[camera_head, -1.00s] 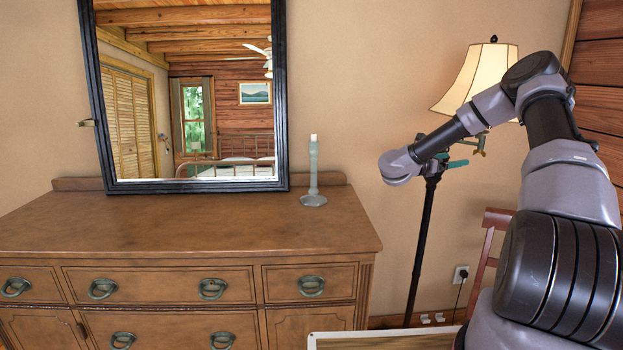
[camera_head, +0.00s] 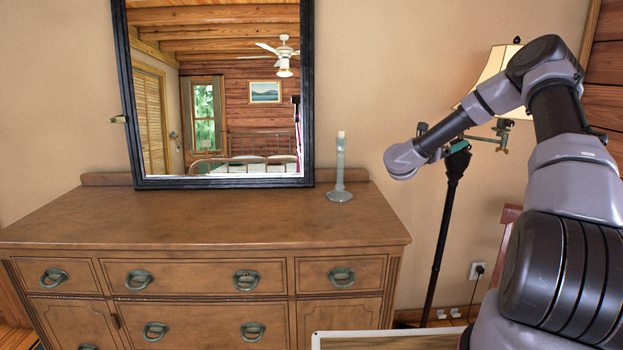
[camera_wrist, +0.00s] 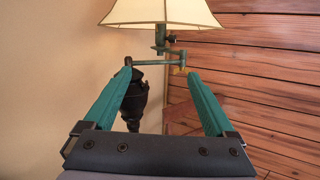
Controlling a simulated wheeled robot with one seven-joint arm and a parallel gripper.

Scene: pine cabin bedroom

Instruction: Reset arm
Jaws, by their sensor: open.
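My gripper (camera_wrist: 159,75) shows in the wrist view with its two teal fingers spread wide apart. It is open and nothing is between the fingertips except the lamp seen beyond them. In the head view my arm rises at the right, bends at the top and comes down leftward to the wrist, in front of the wall. The fingers are mostly hidden behind the wrist there. The floor lamp has a cream shade (camera_wrist: 160,12) and a dark pole (camera_head: 447,215). I cannot tell how far the fingers are from it.
A wooden dresser (camera_head: 200,225) fills the left and middle. A black-framed mirror (camera_head: 308,100) and a grey-green candlestick (camera_head: 340,170) stand on it. A reddish chair (camera_head: 509,225) is partly hidden behind my arm. A pale-edged board (camera_head: 385,335) shows at the bottom.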

